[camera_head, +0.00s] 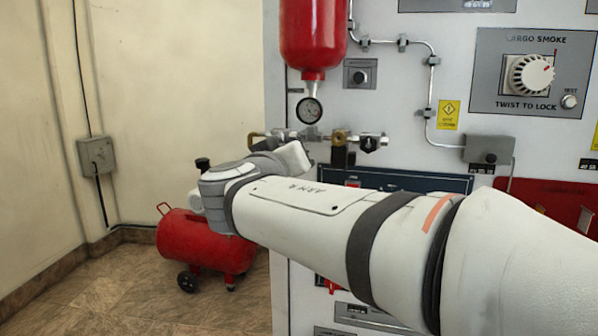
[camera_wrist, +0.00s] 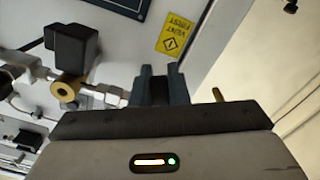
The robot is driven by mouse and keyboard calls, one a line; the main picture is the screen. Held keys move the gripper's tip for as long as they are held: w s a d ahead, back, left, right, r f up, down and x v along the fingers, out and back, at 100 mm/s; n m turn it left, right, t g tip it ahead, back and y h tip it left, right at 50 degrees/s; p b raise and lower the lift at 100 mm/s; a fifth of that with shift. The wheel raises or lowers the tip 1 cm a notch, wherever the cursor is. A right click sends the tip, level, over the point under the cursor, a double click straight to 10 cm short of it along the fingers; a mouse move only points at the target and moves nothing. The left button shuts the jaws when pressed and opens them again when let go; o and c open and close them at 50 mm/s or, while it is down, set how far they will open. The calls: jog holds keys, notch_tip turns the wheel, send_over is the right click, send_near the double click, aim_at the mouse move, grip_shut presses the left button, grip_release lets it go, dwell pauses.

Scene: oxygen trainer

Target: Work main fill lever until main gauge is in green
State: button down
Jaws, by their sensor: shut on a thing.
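The main gauge (camera_head: 309,110) is a small round dial below the red cylinder on the panel. It is too small for me to read the needle or a green band. My gripper (camera_wrist: 161,70) shows in the wrist view, its two dark fingers close together at the end of the metal pipe fittings (camera_wrist: 113,96). It is shut on what seems to be the main fill lever, which the fingers and gripper body hide. In the head view my arm covers the gripper, and no lever can be made out.
A red cylinder (camera_head: 313,32) hangs above the gauge. Pipework (camera_head: 372,141) with brass fittings runs along the panel. A red compressor tank (camera_head: 200,242) stands on the floor at left. A yellow label (camera_wrist: 175,37) is near my fingers. The floor at the lower left is clear.

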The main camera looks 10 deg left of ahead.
jog(key=shift+d+r+n+b, duration=0.1)
jog(key=shift+d+n+b, duration=0.15)
jog(key=shift+n+b, duration=0.45)
jog(key=shift+n, duration=0.3)
jog(key=c, duration=1.4)
grip_release()
jog(key=s, duration=0.8)
jog(key=shift+a, duration=0.3)
